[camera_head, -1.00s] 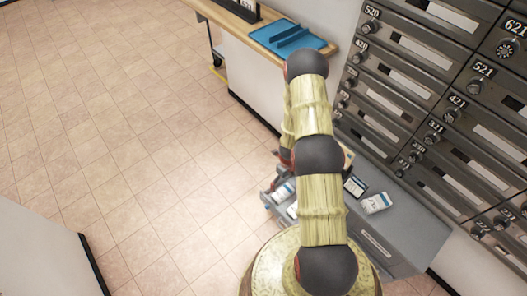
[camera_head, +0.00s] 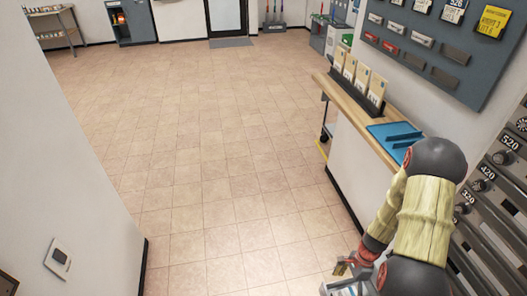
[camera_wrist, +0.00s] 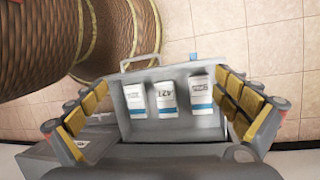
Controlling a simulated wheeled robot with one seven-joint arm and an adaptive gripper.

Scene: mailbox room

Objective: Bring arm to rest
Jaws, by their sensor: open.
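My arm (camera_head: 425,215) shows at the lower right of the head view, bent, beside the counter and the mailbox wall. My gripper (camera_head: 355,264) is partly visible below it at the lower edge. In the wrist view my gripper (camera_wrist: 165,115) is open, with its two padded fingers spread wide at left and right.
A wooden counter (camera_head: 352,120) with a blue tray (camera_head: 393,133) and upright envelopes (camera_head: 361,78) stands at right. Numbered mailboxes (camera_head: 490,205) line the right wall. A white wall (camera_head: 75,150) is at left. The tiled floor (camera_head: 220,130) between is clear.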

